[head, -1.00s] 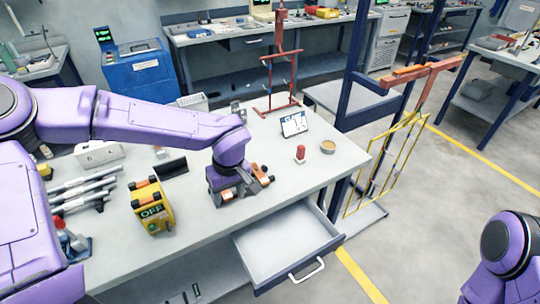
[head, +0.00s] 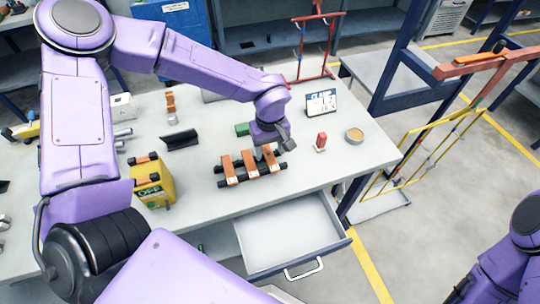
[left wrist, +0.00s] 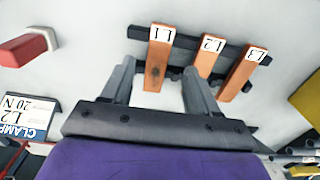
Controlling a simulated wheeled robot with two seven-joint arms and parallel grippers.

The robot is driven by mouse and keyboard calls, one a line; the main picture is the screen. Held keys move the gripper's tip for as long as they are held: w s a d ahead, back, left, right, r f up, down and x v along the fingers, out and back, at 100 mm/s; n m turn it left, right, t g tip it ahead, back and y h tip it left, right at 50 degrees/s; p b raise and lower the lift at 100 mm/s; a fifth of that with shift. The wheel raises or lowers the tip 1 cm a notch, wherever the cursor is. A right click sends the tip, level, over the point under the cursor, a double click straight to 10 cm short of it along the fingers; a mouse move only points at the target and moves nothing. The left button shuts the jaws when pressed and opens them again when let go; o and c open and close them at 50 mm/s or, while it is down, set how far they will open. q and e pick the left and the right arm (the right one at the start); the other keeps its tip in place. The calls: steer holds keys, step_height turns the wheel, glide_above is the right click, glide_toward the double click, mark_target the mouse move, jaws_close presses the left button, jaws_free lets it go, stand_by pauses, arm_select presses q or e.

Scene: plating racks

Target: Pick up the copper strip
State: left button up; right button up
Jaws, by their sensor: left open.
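Three copper strips lie side by side across dark rails on the bench, labelled L1 (left wrist: 158,62), L2 (left wrist: 208,58) and L3 (left wrist: 241,75) in the left wrist view. In the head view they show as the left strip (head: 228,169), the middle strip (head: 250,164) and the right strip (head: 271,158). My left gripper (left wrist: 158,84) is open, with the L1 strip's end showing between its fingers. In the head view the gripper (head: 273,140) is at the right strip, partly covering its far end. I cannot tell whether the fingers touch it. My right gripper is not in view.
A clamp card (head: 321,103) reading L2, 20 N stands behind. A red-topped piece (head: 321,141) and a round tub (head: 354,135) are to the right. A yellow box (head: 152,181) stands left. An open drawer (head: 293,236) juts out in front.

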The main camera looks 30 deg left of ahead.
mark_target(271, 156)
arm_select(q)
steer(key=f, duration=0.1)
steer(key=w+f, duration=0.1)
steer(key=f, duration=0.1)
steer(key=shift+s, duration=0.2)
steer(key=shift+s+r, duration=0.15)
steer(key=shift+c, duration=0.9)
jaws_close()
